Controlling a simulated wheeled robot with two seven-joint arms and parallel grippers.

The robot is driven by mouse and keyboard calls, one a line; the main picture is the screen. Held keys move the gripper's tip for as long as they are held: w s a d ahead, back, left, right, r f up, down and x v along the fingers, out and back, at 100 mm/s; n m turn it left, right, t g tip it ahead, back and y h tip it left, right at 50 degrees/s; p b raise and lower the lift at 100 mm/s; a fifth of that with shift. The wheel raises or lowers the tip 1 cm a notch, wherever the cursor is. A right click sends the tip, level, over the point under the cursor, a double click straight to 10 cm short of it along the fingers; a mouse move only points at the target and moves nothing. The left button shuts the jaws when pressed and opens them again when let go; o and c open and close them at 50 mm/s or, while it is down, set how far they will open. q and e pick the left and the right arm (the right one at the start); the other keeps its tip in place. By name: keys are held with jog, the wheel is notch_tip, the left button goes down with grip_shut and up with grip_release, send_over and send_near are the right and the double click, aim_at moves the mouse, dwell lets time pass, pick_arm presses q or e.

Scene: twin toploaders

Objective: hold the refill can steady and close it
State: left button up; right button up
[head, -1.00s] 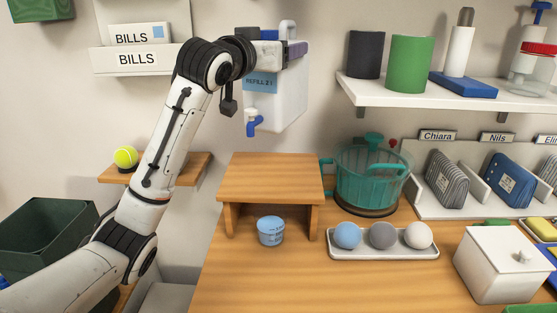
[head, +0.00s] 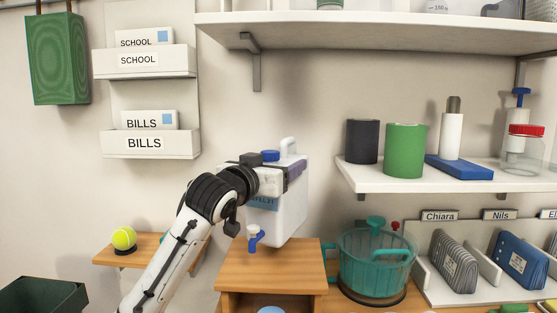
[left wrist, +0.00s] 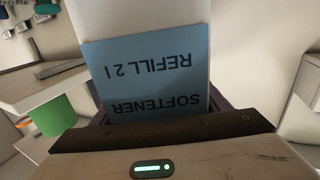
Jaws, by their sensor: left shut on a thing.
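The refill can (head: 285,218) is a white canister with a blue label, a white top handle and a blue tap (head: 255,238) low at its front. A blue cap (head: 271,155) shows at its top; I cannot tell whether it is tight. My left gripper (head: 282,174) is shut on the can's upper body and holds it roughly upright over the wooden stand (head: 270,280). I cannot tell whether its base touches the stand. In the left wrist view the label (left wrist: 150,80) reads "SOFTENER REFILL 2 l", upside down. My right gripper is not in view.
A teal basket-like container (head: 375,262) stands close to the right of the can. A wall shelf (head: 440,178) with a green cylinder (head: 405,150) is to the right. Letter trays (head: 150,145) hang behind.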

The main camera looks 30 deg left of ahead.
pick_arm(q)
jog(key=shift+s+r, duration=0.1)
jog(key=shift+r, duration=0.25)
jog(key=shift+f, duration=1.95)
jog(key=o, duration=2.1)
jog(key=shift+f, duration=0.3)
jog(key=shift+c, duration=0.2)
jog(key=shift+r, duration=0.1)
jog(key=b, duration=0.2)
send_over(278, 219)
jog(key=s+a, duration=0.4)
jog(key=shift+d, duration=0.2)
